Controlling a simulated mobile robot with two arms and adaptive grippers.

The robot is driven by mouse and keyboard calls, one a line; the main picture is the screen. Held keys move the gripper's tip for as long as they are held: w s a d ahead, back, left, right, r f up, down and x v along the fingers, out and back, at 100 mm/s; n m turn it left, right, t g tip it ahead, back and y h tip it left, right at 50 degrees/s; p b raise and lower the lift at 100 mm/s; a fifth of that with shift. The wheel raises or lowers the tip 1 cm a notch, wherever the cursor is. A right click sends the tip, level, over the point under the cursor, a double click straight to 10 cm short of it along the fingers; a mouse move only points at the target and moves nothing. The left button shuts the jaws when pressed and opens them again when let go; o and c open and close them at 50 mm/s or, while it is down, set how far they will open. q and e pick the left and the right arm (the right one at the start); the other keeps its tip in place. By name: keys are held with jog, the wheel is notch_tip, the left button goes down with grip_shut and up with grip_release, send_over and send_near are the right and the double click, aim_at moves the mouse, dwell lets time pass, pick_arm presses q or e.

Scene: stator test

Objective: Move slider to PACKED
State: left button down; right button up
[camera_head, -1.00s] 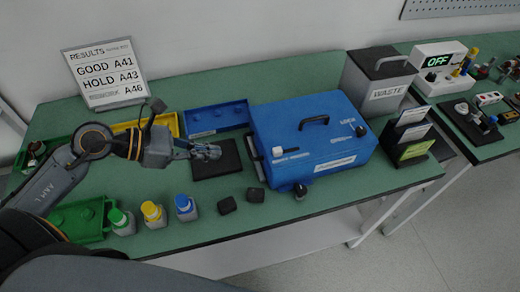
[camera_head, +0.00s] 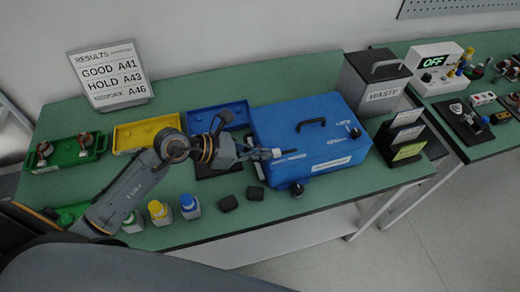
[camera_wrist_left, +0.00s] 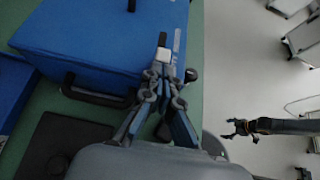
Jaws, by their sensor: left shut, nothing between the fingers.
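The blue case (camera_head: 318,120) stands on the green bench. Its slider is a small white block on the lid near the left edge, seen best in the left wrist view (camera_wrist_left: 163,54). Printed labels lie beside it, too small to read. My left gripper (camera_head: 268,154) is at the left edge of the lid, shut and empty. In the left wrist view its fingertips (camera_wrist_left: 160,70) are right at the slider; I cannot tell whether they touch it. In the head view the gripper partly hides the slider. My right gripper (camera_wrist_left: 236,128) shows small in the left wrist view, away from the case.
Green (camera_head: 70,165), yellow (camera_head: 150,145) and blue trays stand at the back left. A waste bin (camera_head: 358,95) and a card rack (camera_head: 392,150) stand right of the case. A black knob (camera_head: 297,189) is at the case's front.

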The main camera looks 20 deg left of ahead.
aim_at(276, 154)
pick_arm(q)
jog(key=w+d, duration=0.1)
jog(key=d, duration=0.1)
jog(key=w+d, duration=0.2)
jog(key=shift+d, duration=0.15)
dwell(0.4)
